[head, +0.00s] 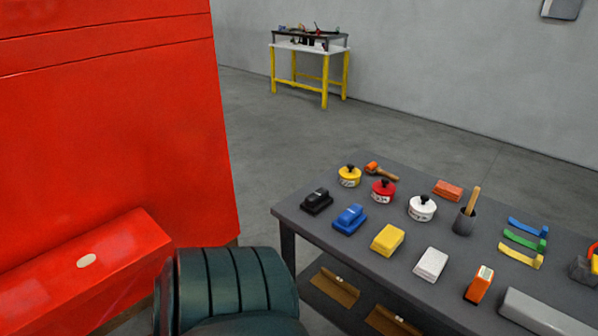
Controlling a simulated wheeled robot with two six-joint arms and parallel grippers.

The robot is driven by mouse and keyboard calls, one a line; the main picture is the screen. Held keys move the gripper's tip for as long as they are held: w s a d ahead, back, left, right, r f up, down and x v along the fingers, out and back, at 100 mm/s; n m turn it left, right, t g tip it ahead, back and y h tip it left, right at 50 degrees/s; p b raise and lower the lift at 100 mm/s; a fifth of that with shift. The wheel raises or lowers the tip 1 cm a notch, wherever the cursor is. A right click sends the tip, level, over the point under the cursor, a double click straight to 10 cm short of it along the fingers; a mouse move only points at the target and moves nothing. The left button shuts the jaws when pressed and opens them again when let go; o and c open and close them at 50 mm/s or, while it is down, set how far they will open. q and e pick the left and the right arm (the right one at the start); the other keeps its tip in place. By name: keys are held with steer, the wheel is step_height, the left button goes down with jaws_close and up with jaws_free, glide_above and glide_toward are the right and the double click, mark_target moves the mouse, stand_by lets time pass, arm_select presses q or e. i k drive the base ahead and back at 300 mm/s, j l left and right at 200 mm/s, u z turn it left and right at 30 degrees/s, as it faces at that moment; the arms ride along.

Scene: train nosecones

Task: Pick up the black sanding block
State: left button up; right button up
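The black sanding block (317,200) lies on the dark grey table (296,217) near its left end. A blue block (349,217) sits just to its right and nearer to me, and a yellow-lidded tin (349,176) stands behind it. Nothing touches the black block from above. Neither of my grippers shows in the head view.
More blocks, a red tin (383,191), a white tin (422,208) and coloured strips (524,240) crowd the table to the right. A large red body (110,130) with a ledge (95,265) stands at left. Grey floor is free behind the table.

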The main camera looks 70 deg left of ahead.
mark_target(315, 204)
steer(key=j+u, duration=0.15)
steer(key=u, duration=0.35)
steer(key=j+u, duration=0.1)
steer(key=u, duration=0.35)
steer(key=j+u, duration=0.15)
steer(key=u, duration=0.35)
steer(key=j+u, duration=0.15)
steer(key=u, duration=2.15)
steer(key=z, duration=1.85)
steer(key=k+j+u, duration=0.2)
steer(key=j, duration=0.15)
steer(key=j+u, duration=0.25)
steer(key=k+j+u, duration=0.2)
steer(key=j, duration=0.3)
steer(key=i+l, duration=0.05)
steer(key=i, duration=0.05)
